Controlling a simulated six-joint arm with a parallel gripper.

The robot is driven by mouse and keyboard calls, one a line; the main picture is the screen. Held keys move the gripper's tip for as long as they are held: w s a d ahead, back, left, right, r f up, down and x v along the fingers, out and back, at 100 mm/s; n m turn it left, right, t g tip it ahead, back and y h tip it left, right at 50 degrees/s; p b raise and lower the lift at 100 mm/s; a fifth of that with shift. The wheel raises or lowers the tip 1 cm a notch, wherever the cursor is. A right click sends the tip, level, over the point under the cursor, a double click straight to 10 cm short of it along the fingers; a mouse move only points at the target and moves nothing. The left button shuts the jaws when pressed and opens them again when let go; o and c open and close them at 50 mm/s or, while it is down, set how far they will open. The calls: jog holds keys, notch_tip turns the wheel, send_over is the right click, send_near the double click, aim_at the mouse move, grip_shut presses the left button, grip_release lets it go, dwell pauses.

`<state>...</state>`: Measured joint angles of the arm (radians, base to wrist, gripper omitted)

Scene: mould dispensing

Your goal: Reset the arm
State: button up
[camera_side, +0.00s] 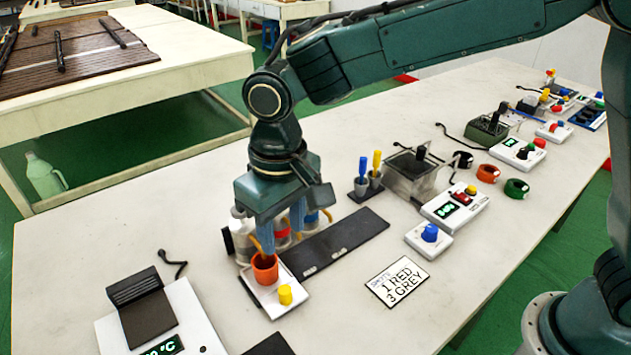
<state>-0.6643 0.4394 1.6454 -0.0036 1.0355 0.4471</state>
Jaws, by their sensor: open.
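My gripper (281,230) points down over the near left part of the white table, with its bluish fingers apart. An orange cup (265,268) stands just below and in front of it, on a white plate (268,300) with a yellow knob (285,294). I cannot tell whether a finger touches the cup. Bottles with grey, red and blue parts stand behind the fingers, partly hidden by my gripper; the grey one (240,240) shows at the left. A card (397,281) reads "1 RED 3 GREY".
A dark strip (335,240) lies right of my gripper. A blue-knob box (429,238), a red-switch display box (455,205), a clear box (412,175) and coloured rings (487,173) stand farther right. A heater-like unit (165,325) is front left. Bare table lies at the front right.

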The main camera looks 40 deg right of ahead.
jog(key=s+d+r+t, duration=0.1)
jog(key=s+d+r, duration=0.15)
jog(key=d, duration=0.35)
jog(key=s+d+r+m+t, duration=0.1)
jog(key=s+d+r, duration=0.1)
jog(key=d+r, duration=0.3)
jog(key=s+d+r+t, duration=0.1)
jog(key=s+d+r, duration=0.15)
jog(key=d, duration=0.45)
jog(key=s+d+m+t, duration=0.1)
jog(key=s+d+t, duration=0.1)
jog(key=s+d, duration=0.9)
jog(key=shift+s+f+m, duration=0.3)
jog(key=shift+s+f, duration=0.05)
jog(key=shift+s, duration=0.35)
